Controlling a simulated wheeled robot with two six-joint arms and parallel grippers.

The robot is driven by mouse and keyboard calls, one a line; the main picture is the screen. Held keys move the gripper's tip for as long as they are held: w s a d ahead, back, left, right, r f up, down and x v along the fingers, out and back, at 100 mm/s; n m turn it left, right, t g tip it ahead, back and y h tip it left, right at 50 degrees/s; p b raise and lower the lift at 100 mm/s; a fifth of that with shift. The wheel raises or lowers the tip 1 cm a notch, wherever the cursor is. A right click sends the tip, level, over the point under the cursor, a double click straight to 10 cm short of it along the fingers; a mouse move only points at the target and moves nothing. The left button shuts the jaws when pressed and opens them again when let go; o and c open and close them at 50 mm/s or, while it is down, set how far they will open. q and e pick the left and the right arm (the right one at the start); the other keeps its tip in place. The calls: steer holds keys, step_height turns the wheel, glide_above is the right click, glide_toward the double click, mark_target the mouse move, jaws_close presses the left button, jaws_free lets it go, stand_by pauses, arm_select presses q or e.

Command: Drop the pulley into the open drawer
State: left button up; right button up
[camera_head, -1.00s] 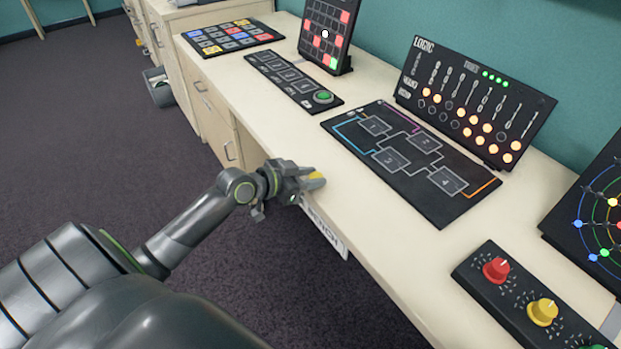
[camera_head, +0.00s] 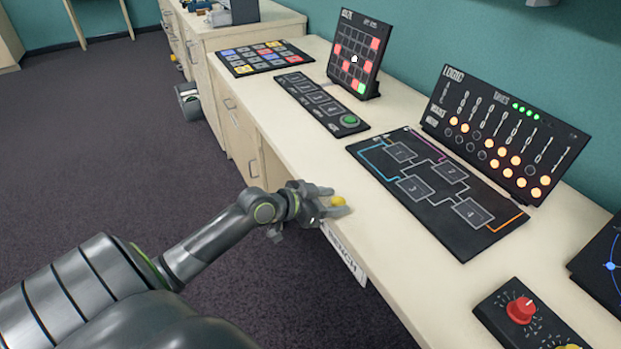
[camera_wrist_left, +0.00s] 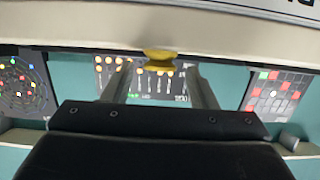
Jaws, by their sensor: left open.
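A small yellow spool-shaped piece, which looks like the pulley (camera_head: 338,201), is at the near edge of the bench by my left gripper's fingertips. In the left wrist view the pulley (camera_wrist_left: 160,57) shows between the two spread fingers, with a gap on each side. My left gripper (camera_head: 330,205) is open around it; the wrist view also shows the gripper (camera_wrist_left: 160,75). A grey box-like thing (camera_head: 188,102) juts out low by the far cabinet at left; whether it is the open drawer, I cannot tell. My right gripper is not in view.
The pale bench (camera_head: 270,115) carries a black circuit board (camera_head: 436,190), a button strip (camera_head: 318,105), a coloured key panel (camera_head: 262,58), a LOGIC panel (camera_head: 500,130) and a red-knob box (camera_head: 525,315). The dark floor (camera_head: 110,150) at left is clear.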

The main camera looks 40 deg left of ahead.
arm_select(q)
steer(key=p+v, duration=0.1)
steer(key=v, duration=1)
steer(key=shift+s, duration=0.15)
steer(key=shift+a, duration=0.1)
